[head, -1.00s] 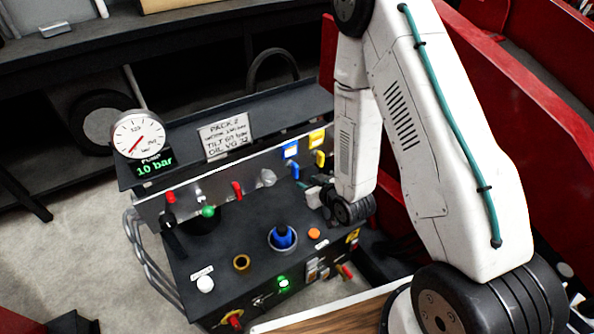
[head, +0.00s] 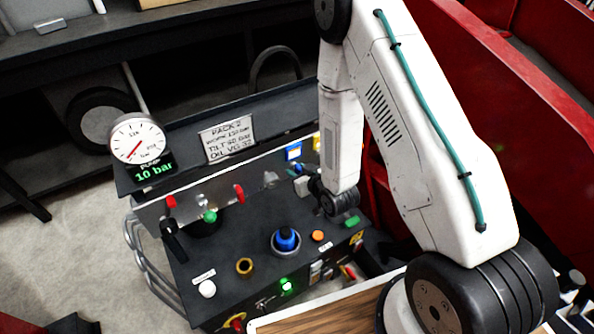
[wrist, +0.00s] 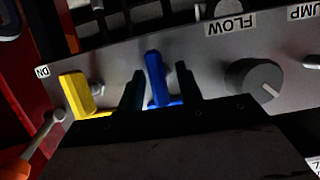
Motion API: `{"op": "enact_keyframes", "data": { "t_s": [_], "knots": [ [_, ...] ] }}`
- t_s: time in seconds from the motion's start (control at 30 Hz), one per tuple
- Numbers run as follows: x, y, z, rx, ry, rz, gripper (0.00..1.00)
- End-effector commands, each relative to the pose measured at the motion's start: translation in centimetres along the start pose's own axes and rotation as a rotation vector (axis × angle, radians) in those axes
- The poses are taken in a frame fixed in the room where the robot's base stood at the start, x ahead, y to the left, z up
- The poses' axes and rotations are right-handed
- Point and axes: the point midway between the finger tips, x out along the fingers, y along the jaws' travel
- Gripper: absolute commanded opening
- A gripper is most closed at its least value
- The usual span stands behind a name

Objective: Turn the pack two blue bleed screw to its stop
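In the wrist view a blue handle (wrist: 155,77) stands on the grey panel, between the two dark fingers of my gripper (wrist: 160,72). The fingers are apart, with a visible gap on each side of it. Its lower end is hidden by my gripper. The pack two sign (head: 227,138) stands above the panel.
A yellow handle (wrist: 76,94) is left of the blue one, and a black FLOW knob (wrist: 253,80) is right. On the pack's top are a blue knob in a round cup (head: 286,240), an orange button (head: 318,236) and a brass ring (head: 244,267). The display (head: 154,172) reads 10 bar.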

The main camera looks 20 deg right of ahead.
Motion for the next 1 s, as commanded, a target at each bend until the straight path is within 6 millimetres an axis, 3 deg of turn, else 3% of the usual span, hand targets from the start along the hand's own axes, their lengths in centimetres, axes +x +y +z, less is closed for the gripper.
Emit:
{"op": "enact_keyframes", "data": {
  "t_s": [0.07, 0.17, 0.2, 0.67, 1.0],
  "knots": [
    [-0.02, 0.06, 0.01, 0.0, 0.0, 0.001, 0.3],
    [-0.03, 0.05, 0.01, 0.0, 0.0, 0.001, 0.02],
    [-0.02, 0.04, 0.01, 0.0, 0.0, 0.001, 0.0],
    [-0.01, 0.09, 0.01, 0.067, -0.001, -0.025, 0.0],
    [-0.02, 0.23, 0.12, 0.311, -0.002, -0.127, 0.0]
  ]
}}
